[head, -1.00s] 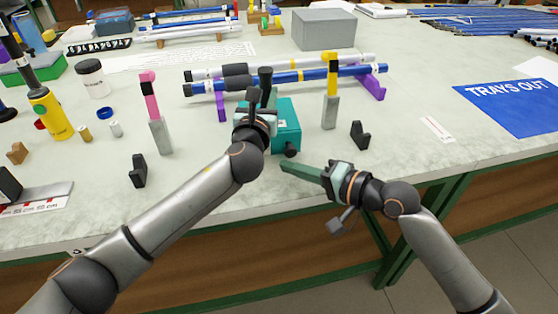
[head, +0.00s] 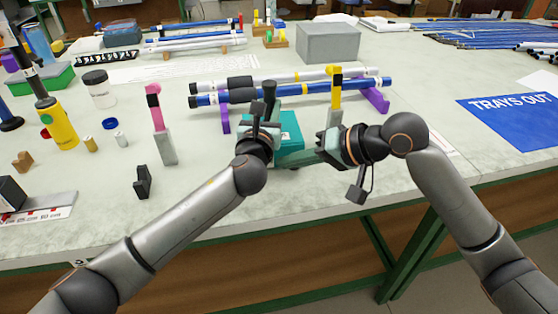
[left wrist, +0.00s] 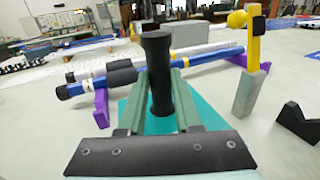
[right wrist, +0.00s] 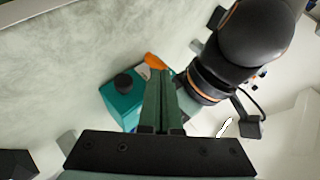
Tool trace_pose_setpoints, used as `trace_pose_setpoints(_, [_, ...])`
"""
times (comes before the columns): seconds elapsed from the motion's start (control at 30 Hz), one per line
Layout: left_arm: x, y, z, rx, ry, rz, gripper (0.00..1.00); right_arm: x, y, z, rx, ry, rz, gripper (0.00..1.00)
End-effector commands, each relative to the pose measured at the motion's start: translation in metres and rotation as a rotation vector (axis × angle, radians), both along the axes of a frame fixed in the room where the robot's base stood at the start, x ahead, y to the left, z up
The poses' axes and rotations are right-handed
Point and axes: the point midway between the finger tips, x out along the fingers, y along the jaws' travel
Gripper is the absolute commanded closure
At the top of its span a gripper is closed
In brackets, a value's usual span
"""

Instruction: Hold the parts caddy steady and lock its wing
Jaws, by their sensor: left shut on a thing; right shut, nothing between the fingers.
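The parts caddy is a teal box (head: 291,127) with a black upright handle (left wrist: 158,75). My left gripper (head: 268,113) is shut on this handle from the near side; its fingers flank the post in the left wrist view. In the right wrist view the caddy (right wrist: 122,106) shows a dark round knob (right wrist: 123,82) and an orange piece (right wrist: 154,61) behind the fingers; I cannot tell which is the wing. My right gripper (head: 295,161) is shut and empty, its fingertips at the caddy's near right side. Whether they touch it cannot be told.
Blue and white rods (head: 300,92) lie on purple stands (head: 375,97) just behind the caddy. A yellow-topped post (head: 336,90) stands right of it, a pink-topped post (head: 162,130) left. A black notched block (head: 142,182) stands front left. The bench is clear before the blue sheet (head: 520,118).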

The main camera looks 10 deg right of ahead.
Motion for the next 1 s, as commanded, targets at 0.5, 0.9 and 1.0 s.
trace_pose_setpoints(0.5, [0.0,0.001,-0.001,0.001,0.002,0.001,1.0,-0.001,-0.024,0.049,-0.39,0.07,0.108,1.0])
trace_pose_setpoints(0.9, [0.0,0.0,-0.001,0.001,0.002,0.001,1.0,0.017,-0.004,0.009,-0.406,0.08,0.112,1.0])
trace_pose_setpoints(1.0, [0.0,0.0,-0.001,0.001,0.002,0.001,1.0,0.025,0.004,-0.005,-0.404,0.078,0.112,1.0])
